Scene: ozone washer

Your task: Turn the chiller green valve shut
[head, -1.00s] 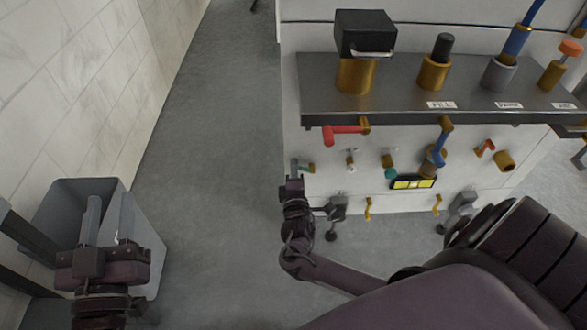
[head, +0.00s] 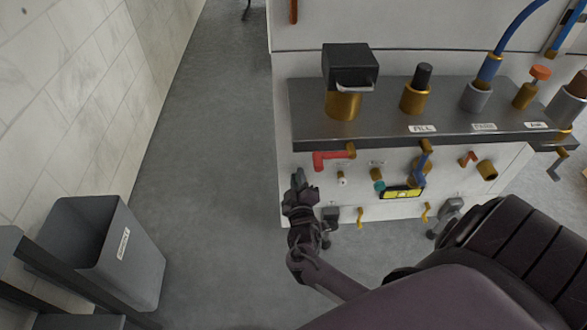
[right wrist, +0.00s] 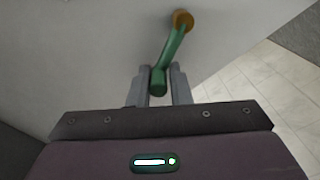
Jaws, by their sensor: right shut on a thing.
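The green valve handle (right wrist: 175,48) shows in the right wrist view. It hangs at a slant from a gold stem (right wrist: 183,19) on the pale panel, its lower end toward me. My right gripper (right wrist: 161,82) is shut on that lower end, one finger on each side. In the head view my right gripper (head: 299,181) is at the left end of the machine's lower front, and it hides the green valve there. My left gripper is out of the head view.
A red handle (head: 332,160) is just up and right of my right gripper. A grey bin (head: 150,275) stands at left; the floor between is clear.

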